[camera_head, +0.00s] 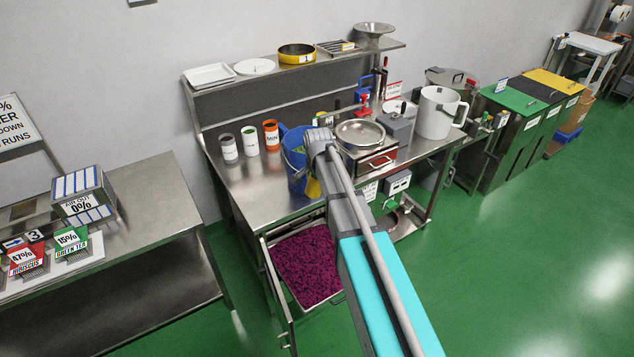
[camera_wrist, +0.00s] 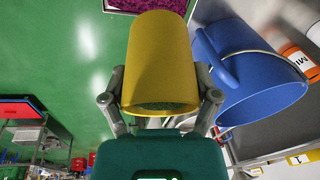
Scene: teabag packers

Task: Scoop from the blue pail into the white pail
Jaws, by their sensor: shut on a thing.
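My gripper (camera_wrist: 160,95) is shut on a yellow cup-shaped scoop (camera_wrist: 161,55), one finger on each side. In the head view a bit of the yellow scoop (camera_head: 312,187) shows below my wrist, in front of the blue pail. A dark greenish face shows at the scoop's near end; I cannot tell whether it holds anything. The blue pail (camera_wrist: 240,75) is beside the scoop on the right in the wrist view, apart from it. In the head view the blue pail (camera_head: 293,152) is partly hidden by my arm, on the steel bench. The white pail (camera_head: 436,113) stands at the bench's right end.
A steel bowl (camera_head: 360,133) on a scale lies between the pails, with a grey box (camera_head: 397,126) beside it. Several labelled jars (camera_head: 250,140) stand left of the blue pail. A tray of purple material (camera_head: 305,262) is below the bench front. A shelf (camera_head: 300,66) runs behind.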

